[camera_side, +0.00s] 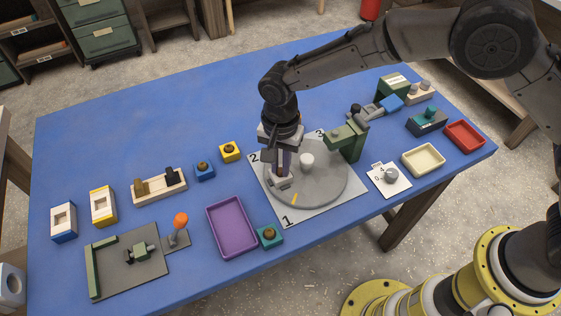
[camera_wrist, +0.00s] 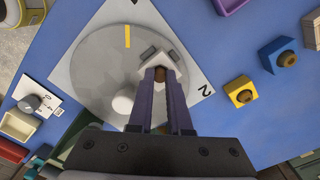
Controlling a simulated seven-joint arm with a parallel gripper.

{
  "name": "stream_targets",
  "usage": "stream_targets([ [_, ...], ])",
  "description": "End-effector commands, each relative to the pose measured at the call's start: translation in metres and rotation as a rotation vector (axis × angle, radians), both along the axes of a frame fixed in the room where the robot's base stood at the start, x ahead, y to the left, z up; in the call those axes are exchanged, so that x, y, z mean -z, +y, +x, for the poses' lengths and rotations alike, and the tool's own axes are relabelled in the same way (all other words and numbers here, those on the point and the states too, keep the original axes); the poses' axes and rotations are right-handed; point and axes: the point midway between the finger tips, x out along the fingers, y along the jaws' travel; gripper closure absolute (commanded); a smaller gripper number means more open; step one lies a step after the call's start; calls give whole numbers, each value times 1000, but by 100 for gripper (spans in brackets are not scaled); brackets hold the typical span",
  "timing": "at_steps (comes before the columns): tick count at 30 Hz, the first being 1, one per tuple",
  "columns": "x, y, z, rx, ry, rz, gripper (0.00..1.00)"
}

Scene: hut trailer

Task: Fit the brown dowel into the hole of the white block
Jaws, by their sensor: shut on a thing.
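The white block (camera_side: 280,183) sits on the grey turntable (camera_side: 325,190), near its left edge, close to the mark 2. In the wrist view the white block (camera_wrist: 144,66) lies just past my fingertips and is partly hidden by them. My gripper (camera_side: 280,166) is directly above the block, fingers pointing down. It is shut on the brown dowel (camera_wrist: 160,72), whose round end shows between the fingertips in the wrist view. The dowel's lower end is at or just above the block. I cannot tell whether it is in the hole, which is hidden.
A white knob (camera_side: 307,160) stands at the turntable's centre, and a green fixture (camera_side: 347,142) stands at its right edge. A purple tray (camera_side: 232,226) and a teal block (camera_side: 270,237) lie front left. Yellow (camera_side: 230,152) and blue (camera_side: 204,171) blocks stand left. The back left table is clear.

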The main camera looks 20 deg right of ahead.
Motion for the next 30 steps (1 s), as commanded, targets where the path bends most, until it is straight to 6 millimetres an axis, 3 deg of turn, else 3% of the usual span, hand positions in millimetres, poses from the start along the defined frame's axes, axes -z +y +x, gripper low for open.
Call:
stream_targets([
  [5,0,0,0,0,0,0,100],
  [6,0,0,0,0,1,-1,76],
  [11,0,0,0,0,1,-1,48],
  [22,-7,0,0,0,-1,1,48],
  [30,-56,1,1,0,-4,3,48],
])
